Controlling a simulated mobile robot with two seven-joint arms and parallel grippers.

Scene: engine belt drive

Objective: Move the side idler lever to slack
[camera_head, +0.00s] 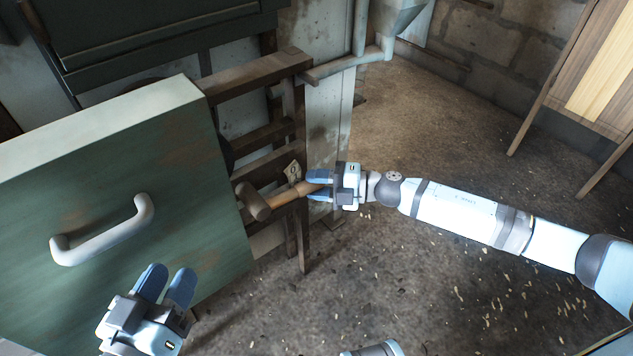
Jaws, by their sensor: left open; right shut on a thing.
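The side idler lever (285,196) appears to be the brown wooden bar with a thick rounded end, beside the right edge of the green panel. My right gripper (320,184) comes in from the right and is shut on the bar's right end. The fingers hide that end. My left gripper (166,284) is open and empty, in front of the lower part of the green panel and well apart from the lever.
The green panel (110,180) with a pale handle (102,232) fills the left side. A dark wooden frame (255,78) stands behind the lever, with a grey pipe (345,64) to its right. The concrete floor (440,270) is open in the middle.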

